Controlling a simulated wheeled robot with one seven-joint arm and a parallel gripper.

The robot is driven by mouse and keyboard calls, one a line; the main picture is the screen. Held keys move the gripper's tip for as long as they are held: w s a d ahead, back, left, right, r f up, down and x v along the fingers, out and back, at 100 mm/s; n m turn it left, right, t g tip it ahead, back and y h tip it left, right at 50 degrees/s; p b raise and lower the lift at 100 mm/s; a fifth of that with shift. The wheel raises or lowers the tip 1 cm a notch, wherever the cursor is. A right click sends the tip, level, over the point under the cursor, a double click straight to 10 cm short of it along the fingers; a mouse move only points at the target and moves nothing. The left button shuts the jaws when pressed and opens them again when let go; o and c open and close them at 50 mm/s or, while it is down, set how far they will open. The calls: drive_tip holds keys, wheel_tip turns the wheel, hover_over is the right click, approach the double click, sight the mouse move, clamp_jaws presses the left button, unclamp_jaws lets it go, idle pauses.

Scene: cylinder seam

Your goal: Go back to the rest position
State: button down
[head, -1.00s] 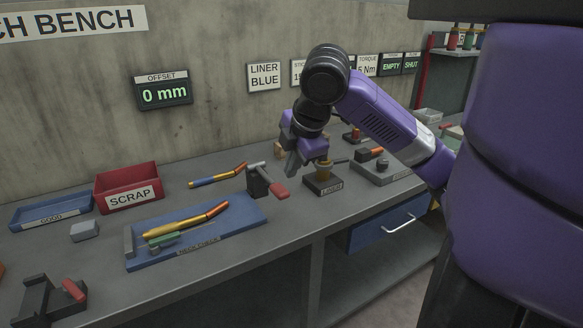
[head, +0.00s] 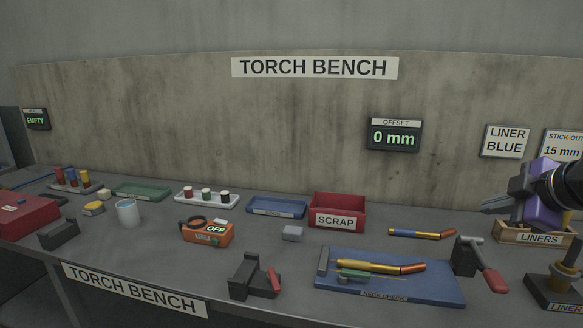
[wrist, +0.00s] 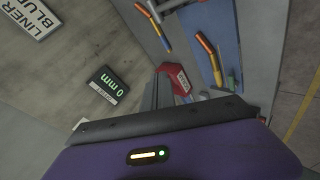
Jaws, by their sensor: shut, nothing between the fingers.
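My gripper (head: 497,203) is at the right edge of the head view, raised above the bench near the LINERS box. Its fingers point left and are shut with nothing between them. In the wrist view the dark fingers (wrist: 158,92) stand together at the middle, above my purple wrist housing. The wrist view also shows the red SCRAP bin (wrist: 181,80) just past the fingertips. Most of my arm is outside the head view.
A blue neck check plate (head: 440,288) holds a torch neck (head: 375,266). Another neck (head: 420,234) lies behind it. The SCRAP bin (head: 338,208), LINERS box (head: 530,237), red-handled clamp (head: 490,275) and orange OFF device (head: 207,233) stand on the bench.

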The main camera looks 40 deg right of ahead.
drive_tip(key=w+a+r+m+t+h, duration=0.4)
drive_tip(key=w+a+r+m+t, duration=0.45)
drive_tip(key=r+t, duration=0.3)
drive_tip(key=s+a+f+m+g+h, duration=0.1)
drive_tip(key=s+a+f+m, duration=0.2)
drive_tip(key=a+f, duration=0.75)
drive_tip(key=s+a+f+m+g+h, duration=0.1)
drive_tip(key=s+a+f+m, duration=0.25)
drive_tip(key=a+f, duration=0.7)
drive_tip(key=s+a+f+n+g+y, duration=0.1)
drive_tip(key=s+a+f+n+y, duration=0.3)
drive_tip(key=s+f, duration=0.4)
drive_tip(key=s+a+f+n+g+y, duration=0.2)
drive_tip(key=s+a+f+n+y, duration=0.3)
drive_tip(key=s+a+f+y, duration=0.2)
drive_tip(key=shift+s+a+f+y, duration=0.3)
drive_tip(key=shift+s+a+f, duration=0.55)
drive_tip(key=shift+s, duration=0.15)
drive_tip(key=shift+g, duration=0.25)
